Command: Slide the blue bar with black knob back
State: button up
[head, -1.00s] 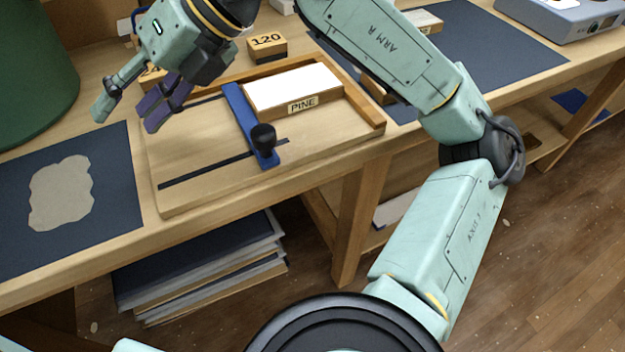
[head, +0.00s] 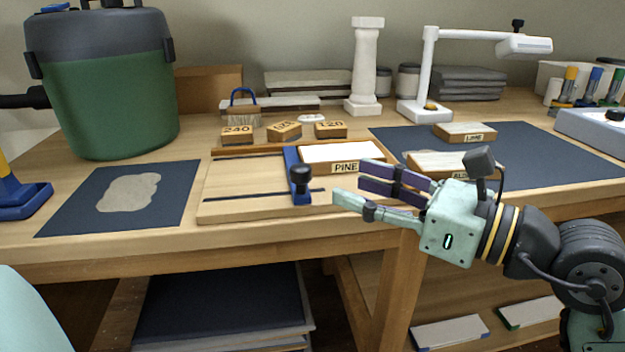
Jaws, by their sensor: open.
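The blue bar (head: 291,160) lies across a wooden board (head: 235,180) with two dark slots. A white-topped block labelled PINE (head: 342,153) sits on the board, close against the bar's right side. My gripper (head: 347,184) is open and empty, pointing left. Its fingers are in front of the board's right part, to the right of the knob and apart from it, and they cover some of the board's right edge.
Blocks numbered 240 (head: 237,135) and 120 (head: 330,130) stand behind the board. A dark mat with a pale patch (head: 128,193) lies left. A green bucket (head: 110,110) stands back left. Labelled blocks, including LIME (head: 464,132), lie on the right-hand mat (head: 545,150).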

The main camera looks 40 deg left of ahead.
aim_at(310, 171)
jog(key=a, duration=0.3)
jog(key=a+p, duration=0.1)
jog(key=a, duration=0.2)
jog(key=s+a, duration=0.1)
jog(key=a, duration=0.3)
jog(key=shift+c, duration=0.5)
grip_shut()
